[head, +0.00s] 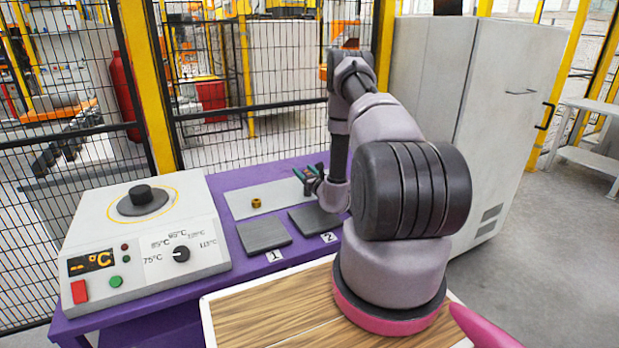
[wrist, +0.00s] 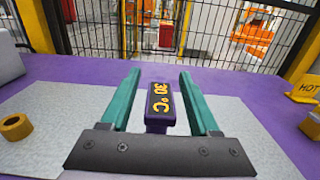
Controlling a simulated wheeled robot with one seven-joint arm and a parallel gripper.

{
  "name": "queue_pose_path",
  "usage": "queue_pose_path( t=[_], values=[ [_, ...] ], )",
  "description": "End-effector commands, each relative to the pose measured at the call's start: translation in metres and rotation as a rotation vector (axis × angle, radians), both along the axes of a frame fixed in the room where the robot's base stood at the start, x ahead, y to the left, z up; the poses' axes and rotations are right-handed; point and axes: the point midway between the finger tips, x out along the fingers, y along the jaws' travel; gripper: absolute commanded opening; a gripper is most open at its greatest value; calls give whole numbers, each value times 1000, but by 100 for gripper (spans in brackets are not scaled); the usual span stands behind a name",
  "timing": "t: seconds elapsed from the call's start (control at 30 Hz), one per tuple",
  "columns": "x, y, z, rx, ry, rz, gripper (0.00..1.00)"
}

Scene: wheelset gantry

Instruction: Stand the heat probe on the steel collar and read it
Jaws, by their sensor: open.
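The heat probe (wrist: 160,105) shows in the wrist view as a dark block with an orange display reading 30 °C. My gripper (wrist: 159,74) is open, with one green finger on each side of the probe and gaps between. In the head view my gripper (head: 310,178) is low over the far right of the purple table, and the probe cannot be made out there. A small brass-coloured ring (head: 256,202) lies on the light grey plate; it also shows at the left of the wrist view (wrist: 15,127). I cannot make out a steel collar.
A heater (head: 140,245) with a round plate, black hub (head: 140,194) and dial stands left; its display shows dashes and °C. Dark pads marked 1 (head: 264,235) and 2 (head: 314,219) lie in front of the ring. A yellow HOT sign (wrist: 305,88) is right. Mesh fence stands behind.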

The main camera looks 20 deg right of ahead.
Motion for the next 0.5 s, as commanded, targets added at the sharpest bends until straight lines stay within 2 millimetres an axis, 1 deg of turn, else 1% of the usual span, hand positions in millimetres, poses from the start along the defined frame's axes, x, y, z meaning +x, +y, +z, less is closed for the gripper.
queue_pose_path(
  t=[0.17,0.4,0.5],
  values=[
    [-32,-2,-2,2,6,-2,62],
    [-84,-3,-2,3,7,-2,62],
    [-100,-4,-2,3,6,-2,62]
  ],
)
